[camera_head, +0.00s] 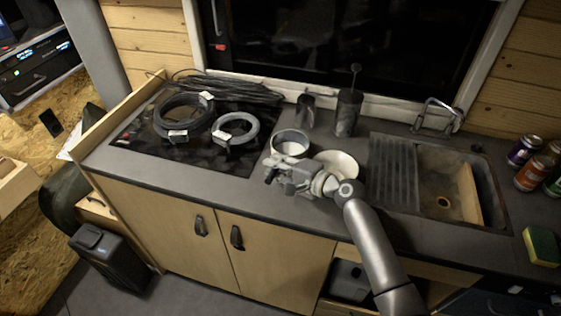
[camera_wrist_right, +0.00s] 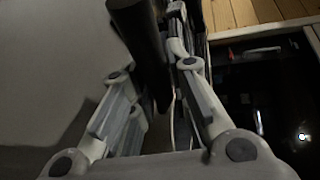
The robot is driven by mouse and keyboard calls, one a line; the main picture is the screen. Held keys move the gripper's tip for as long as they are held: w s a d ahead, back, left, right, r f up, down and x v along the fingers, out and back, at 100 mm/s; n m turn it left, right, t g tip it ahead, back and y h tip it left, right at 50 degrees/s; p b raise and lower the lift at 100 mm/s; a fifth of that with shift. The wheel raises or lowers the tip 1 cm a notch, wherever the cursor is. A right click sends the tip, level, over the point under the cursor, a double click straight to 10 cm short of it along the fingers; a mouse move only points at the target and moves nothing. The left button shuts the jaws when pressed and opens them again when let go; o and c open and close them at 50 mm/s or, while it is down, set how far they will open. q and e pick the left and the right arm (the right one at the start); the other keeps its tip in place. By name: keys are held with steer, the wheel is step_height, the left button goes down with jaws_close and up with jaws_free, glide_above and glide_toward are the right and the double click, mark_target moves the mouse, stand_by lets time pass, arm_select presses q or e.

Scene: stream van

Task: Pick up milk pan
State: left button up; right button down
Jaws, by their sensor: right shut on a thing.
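The milk pan (camera_head: 290,141) is a small, light-coloured round pot on the grey counter, just right of the hob. My right gripper (camera_head: 279,172) is at its near side, low over the counter, and hides part of it. In the right wrist view, a dark bar, which looks like the pan's handle (camera_wrist_right: 143,45), lies between the fingers of my right gripper (camera_wrist_right: 150,70). The gripper is shut on it. I cannot tell whether the pan touches the counter. My left gripper is not in view.
A pale bowl or plate (camera_head: 338,164) sits close right of the gripper. Two dark cups (camera_head: 349,113) stand behind. Coiled cables (camera_head: 181,114) lie on the hob (camera_head: 140,135) at left. The sink (camera_head: 445,205), several cans (camera_head: 526,151) and a sponge (camera_head: 541,246) are at right.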

steer(key=shift+r, duration=0.25)
